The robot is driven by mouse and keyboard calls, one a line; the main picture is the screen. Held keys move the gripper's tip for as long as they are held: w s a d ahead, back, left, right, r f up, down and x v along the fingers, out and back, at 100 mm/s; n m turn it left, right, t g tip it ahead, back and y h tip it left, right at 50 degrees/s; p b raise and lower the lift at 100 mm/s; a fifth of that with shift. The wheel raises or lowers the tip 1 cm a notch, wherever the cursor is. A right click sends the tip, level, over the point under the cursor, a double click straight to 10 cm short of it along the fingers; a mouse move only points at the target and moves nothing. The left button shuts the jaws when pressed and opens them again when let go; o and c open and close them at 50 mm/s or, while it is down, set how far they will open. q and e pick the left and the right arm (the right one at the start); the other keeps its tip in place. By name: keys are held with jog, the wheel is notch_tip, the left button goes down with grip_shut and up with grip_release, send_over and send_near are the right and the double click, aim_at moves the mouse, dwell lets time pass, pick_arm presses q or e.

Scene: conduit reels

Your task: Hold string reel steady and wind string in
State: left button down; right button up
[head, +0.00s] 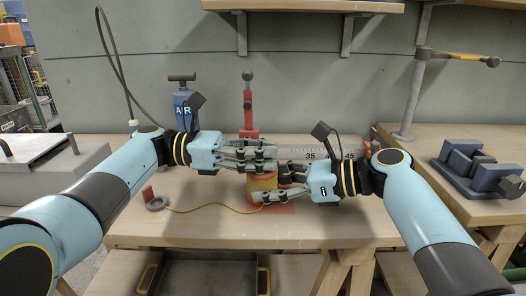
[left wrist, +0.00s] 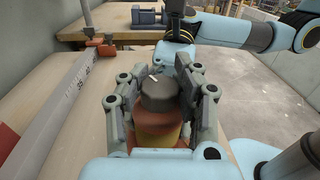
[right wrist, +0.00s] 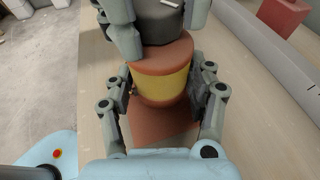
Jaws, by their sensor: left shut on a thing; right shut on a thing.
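The string reel (head: 263,184) stands upright on a red base on the bench, with orange flanges, a yellow wound band and a dark grey knob on top. My left gripper (head: 266,157) is shut on the knob (left wrist: 158,92), which has a white mark. My right gripper (head: 268,189) is lower and shut around the reel body; the reel (right wrist: 161,84) sits between its fingers in the right wrist view. The yellow string (head: 212,206) runs from the reel leftward along the bench to a grey ring (head: 157,203) beside a small red block (head: 148,193). Fingers hide part of the reel.
A blue vice (head: 466,164) stands on the right bench. The bench front left is mostly clear.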

pick_arm(q)
jog(key=shift+w+a+f+m+g+y, duration=0.15)
jog(key=shift+m+g, duration=0.2)
jog(key=shift+g, duration=0.3)
jog(key=shift+s+d+f+m+g+y, duration=0.15)
jog(key=shift+m+g, duration=0.2)
jog(key=shift+g, duration=0.3)
jog(key=shift+a+r+m+g, duration=0.1)
jog(key=shift+m+g, duration=0.2)
jog(key=shift+g, duration=0.1)
jog(key=c, duration=0.9)
grip_release()
jog(key=shift+r, duration=0.1)
jog(key=shift+o, duration=0.2)
jog(key=shift+r, duration=0.1)
notch_tip(320, 180, up, 10)
jog(key=shift+f, duration=0.1)
